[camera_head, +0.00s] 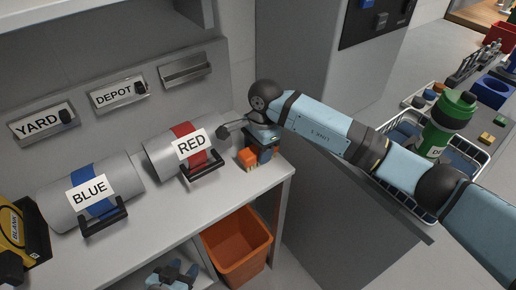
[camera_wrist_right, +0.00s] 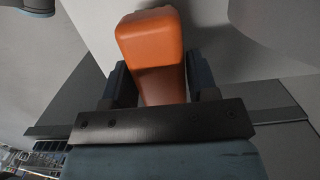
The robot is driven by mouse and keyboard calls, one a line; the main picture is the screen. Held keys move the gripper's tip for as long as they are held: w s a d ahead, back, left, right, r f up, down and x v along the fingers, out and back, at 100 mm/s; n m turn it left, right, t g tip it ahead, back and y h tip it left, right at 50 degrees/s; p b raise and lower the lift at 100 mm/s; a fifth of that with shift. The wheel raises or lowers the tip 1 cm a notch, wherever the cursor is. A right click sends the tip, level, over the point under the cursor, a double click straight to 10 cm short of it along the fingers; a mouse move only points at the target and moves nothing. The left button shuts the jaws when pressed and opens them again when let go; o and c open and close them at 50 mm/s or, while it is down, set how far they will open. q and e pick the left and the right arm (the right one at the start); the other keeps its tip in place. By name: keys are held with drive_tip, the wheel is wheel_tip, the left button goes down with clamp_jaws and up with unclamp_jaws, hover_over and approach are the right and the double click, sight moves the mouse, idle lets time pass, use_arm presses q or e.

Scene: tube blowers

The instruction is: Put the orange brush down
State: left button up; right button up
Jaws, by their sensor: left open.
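The orange brush (camera_head: 247,159) is at the right end of the grey shelf, beside the RED tube. Whether the brush's underside touches the shelf is hidden. My left gripper (camera_head: 172,274) is at the bottom edge of the head view, below the shelf front, open and partly cut off.
The RED tube (camera_head: 167,152) and BLUE tube (camera_head: 62,200) lie on the shelf (camera_head: 215,195) to the left. An orange bin (camera_head: 238,245) stands below. A wire basket (camera_head: 403,205) with a green bottle (camera_head: 445,125) is at the right, by my right arm.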

drive_tip(key=shift+o, duration=1.4)
drive_tip(key=shift+r, duration=0.1)
drive_tip(key=shift+r, duration=0.2)
wheel_tip(320, 180, up, 12)
drive_tip(key=d, duration=0.1)
drive_tip(key=shift+w, duration=0.45)
drive_tip(key=shift+s+d+f, duration=0.1)
drive_tip(key=shift+f, duration=0.1)
